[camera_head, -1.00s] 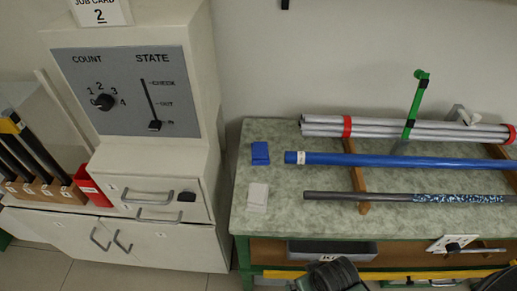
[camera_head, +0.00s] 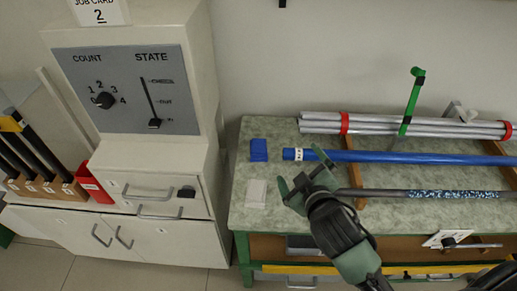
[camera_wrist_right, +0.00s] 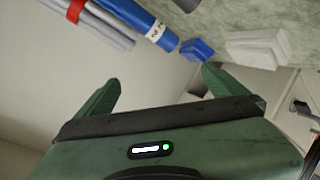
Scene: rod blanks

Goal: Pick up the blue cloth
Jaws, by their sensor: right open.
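The blue cloth (camera_head: 259,150) is a small folded block on the left end of the green-topped bench (camera_head: 240,212). It also shows in the right wrist view (camera_wrist_right: 197,49), beyond the fingers. My right gripper (camera_head: 300,172) is open and empty over the bench, to the right of and a little nearer than the blue cloth, and apart from it. It covers the left end of the grey rod. Its two green fingers (camera_wrist_right: 150,88) show in the right wrist view. My left gripper is not in view.
A white folded cloth (camera_head: 256,193) lies nearer than the blue one. A blue rod (camera_head: 400,157), a grey speckled rod (camera_head: 390,194) and a bundle of silver rods (camera_head: 420,127) lie to the right on wooden supports. A green upright (camera_head: 412,100) stands by the bundle. A cabinet (camera_head: 170,165) stands left.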

